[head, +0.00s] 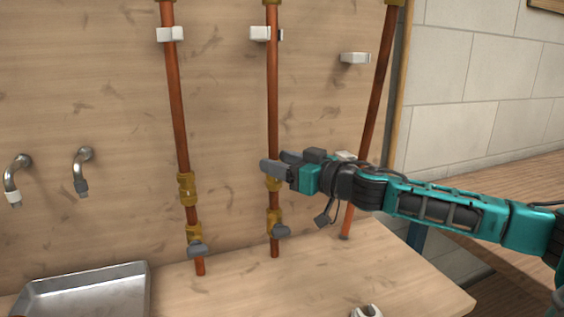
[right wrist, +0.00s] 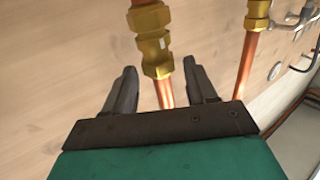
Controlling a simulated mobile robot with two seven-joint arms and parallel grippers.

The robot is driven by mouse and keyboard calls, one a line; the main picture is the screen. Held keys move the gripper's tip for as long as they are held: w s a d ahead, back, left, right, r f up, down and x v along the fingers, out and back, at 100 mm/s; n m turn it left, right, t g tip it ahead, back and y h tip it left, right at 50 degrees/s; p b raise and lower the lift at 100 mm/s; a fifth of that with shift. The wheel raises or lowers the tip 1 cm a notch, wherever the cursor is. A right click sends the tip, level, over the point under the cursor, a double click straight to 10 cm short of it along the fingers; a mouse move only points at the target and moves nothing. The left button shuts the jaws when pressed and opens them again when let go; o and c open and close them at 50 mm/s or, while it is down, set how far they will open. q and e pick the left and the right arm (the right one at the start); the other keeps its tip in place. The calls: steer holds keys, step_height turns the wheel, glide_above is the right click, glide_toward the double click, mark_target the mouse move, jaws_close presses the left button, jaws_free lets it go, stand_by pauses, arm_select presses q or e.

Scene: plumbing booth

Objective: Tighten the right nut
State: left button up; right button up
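A brass nut fitting (head: 273,185) sits on the middle copper pipe (head: 272,100). My right gripper (head: 279,161) is at that pipe, just above the nut in the head view, and partly hides the pipe and fitting. In the right wrist view the brass fitting (right wrist: 151,38) shows close up, with its lower end near the fingertips. The two fingers of my right gripper (right wrist: 162,80) are apart, one on each side of the pipe, with gaps showing. I cannot tell whether either touches it. My left gripper is out of view.
A left copper pipe (head: 178,110) has its own brass fitting (head: 187,188). A third pipe (head: 376,90) leans behind my right arm. A brass valve (head: 277,222) is below the middle nut. A metal tray (head: 90,290) and two spouts are at the left; a white part (head: 367,311) lies in front.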

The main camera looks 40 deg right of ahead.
steer(key=c, duration=0.9)
steer(key=shift+a+h, duration=0.1)
steer(key=shift+h, duration=0.2)
steer(key=shift+w+a+m+g+h+b, duration=0.35)
steer(key=shift+m+g+h+b, duration=0.65)
steer(key=shift+m+g+h, duration=1.7)
steer(key=shift+w+a+m+g+h+b, duration=0.2)
steer(key=shift+a+m+g+h+b, duration=0.7)
steer(key=shift+m+h, duration=3.05)
steer(key=shift+w+a+m+g+h+b, duration=0.2)
steer(key=shift+m+g+h+b, duration=0.85)
steer(key=shift+m+g+h, duration=2.35)
steer(key=shift+d+r+n+t+h, duration=0.1)
steer(key=shift+n+t+h, duration=0.75)
steer(key=shift+n, duration=0.1)
